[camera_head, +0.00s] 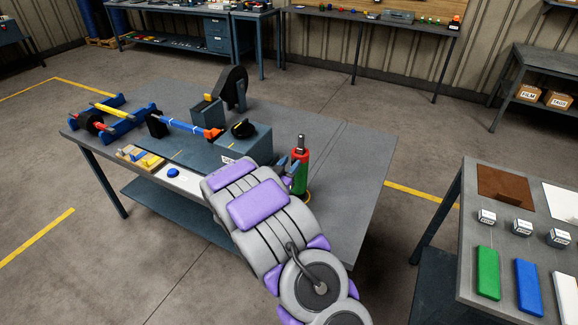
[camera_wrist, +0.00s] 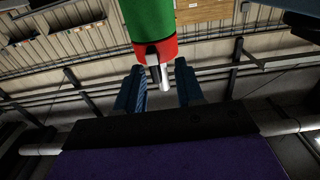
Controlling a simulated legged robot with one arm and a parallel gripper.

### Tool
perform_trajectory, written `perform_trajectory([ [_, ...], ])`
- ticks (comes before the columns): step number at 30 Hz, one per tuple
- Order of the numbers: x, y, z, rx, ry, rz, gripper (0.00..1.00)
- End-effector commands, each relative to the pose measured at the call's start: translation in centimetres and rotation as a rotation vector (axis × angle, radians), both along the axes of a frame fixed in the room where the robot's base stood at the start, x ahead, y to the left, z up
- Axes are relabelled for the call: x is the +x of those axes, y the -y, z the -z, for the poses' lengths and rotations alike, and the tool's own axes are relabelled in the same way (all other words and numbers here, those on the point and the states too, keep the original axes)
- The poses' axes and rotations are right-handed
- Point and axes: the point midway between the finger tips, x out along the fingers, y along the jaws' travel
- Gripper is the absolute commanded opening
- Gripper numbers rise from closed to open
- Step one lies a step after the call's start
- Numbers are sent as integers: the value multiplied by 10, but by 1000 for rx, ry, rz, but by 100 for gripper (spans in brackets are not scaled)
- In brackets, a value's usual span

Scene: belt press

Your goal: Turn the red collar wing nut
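A green cylinder (camera_head: 299,181) with a red collar (camera_head: 302,156) and a metal tip (camera_head: 301,140) stands upright at the right part of the table. In the wrist view, the green body (camera_wrist: 150,18), red slotted collar (camera_wrist: 156,49) and metal tip (camera_wrist: 158,76) appear upside down. My gripper (camera_head: 290,163) is beside the collar. Its blue fingers (camera_wrist: 159,82) are apart, one on each side of the metal tip, with gaps visible. Contact with the collar cannot be told. Another orange-red fitting (camera_head: 213,134) sits on a blue shaft (camera_head: 182,125); I cannot tell which part is the wing nut.
The table (camera_head: 345,165) also carries a grey block (camera_head: 252,147) with a black knob (camera_head: 243,129), a dark wheel (camera_head: 233,88), and blue-framed rollers (camera_head: 103,118). My arm crosses the front edge. A second table (camera_head: 483,225) with coloured blocks stands at right. The table's right end is clear.

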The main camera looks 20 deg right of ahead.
Motion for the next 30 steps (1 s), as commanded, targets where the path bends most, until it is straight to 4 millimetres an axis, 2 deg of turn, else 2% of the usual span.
perform_trajectory([
  [4,0,1,0,1,0,1,36],
  [15,0,0,0,0,0,1,1],
  [30,0,-1,-1,-19,-29,-1,0],
])
